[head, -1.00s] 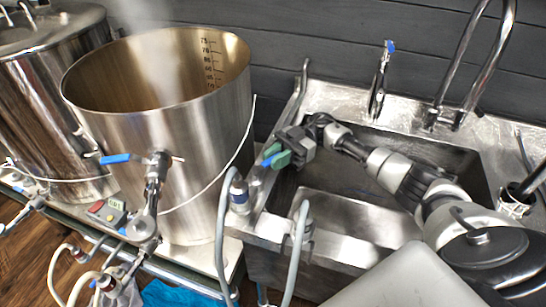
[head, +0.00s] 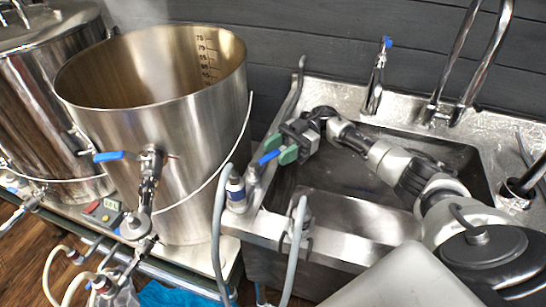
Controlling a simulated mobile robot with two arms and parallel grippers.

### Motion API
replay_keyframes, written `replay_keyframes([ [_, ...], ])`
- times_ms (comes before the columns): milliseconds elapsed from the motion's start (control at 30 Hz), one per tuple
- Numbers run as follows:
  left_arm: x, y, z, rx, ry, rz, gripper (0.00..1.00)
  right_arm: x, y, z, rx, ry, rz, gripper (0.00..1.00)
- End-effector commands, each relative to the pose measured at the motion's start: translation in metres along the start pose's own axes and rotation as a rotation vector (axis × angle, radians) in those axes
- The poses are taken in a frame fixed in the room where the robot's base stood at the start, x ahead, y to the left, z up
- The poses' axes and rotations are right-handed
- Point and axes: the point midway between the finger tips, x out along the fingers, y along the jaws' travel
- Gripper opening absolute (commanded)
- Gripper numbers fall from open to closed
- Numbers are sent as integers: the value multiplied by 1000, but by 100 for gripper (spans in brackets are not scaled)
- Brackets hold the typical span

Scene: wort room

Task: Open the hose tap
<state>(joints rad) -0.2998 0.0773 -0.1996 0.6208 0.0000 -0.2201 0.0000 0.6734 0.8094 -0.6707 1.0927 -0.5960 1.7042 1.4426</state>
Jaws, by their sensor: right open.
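The hose tap (head: 252,175) stands at the left rim of the sink, with a blue lever (head: 267,158) pointing up to the right. A grey hose (head: 219,225) runs beside it. My right gripper (head: 280,149) reaches across the sink from the right. Its green fingertips are open, one on each side of the lever's free end in the picture. I cannot tell whether they touch it. My left gripper is not in view.
A large steel kettle (head: 165,130) with its own blue-handled valve (head: 108,156) stands left of the sink (head: 350,220). A tall chrome faucet (head: 484,62) and a smaller blue-topped tap (head: 377,80) rise behind the sink. Another grey hose (head: 296,245) hangs in front.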

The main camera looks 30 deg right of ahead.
Motion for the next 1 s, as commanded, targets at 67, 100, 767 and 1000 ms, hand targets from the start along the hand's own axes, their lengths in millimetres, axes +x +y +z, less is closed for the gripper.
replay_keyframes([
  [67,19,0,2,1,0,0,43,-17,1,7,-2,-2,5,44],
  [100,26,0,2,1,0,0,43,-25,1,8,-2,-2,5,44],
  [767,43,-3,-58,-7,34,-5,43,-85,0,2,0,0,1,44],
  [1000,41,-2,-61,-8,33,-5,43,-87,0,0,0,0,1,44],
])
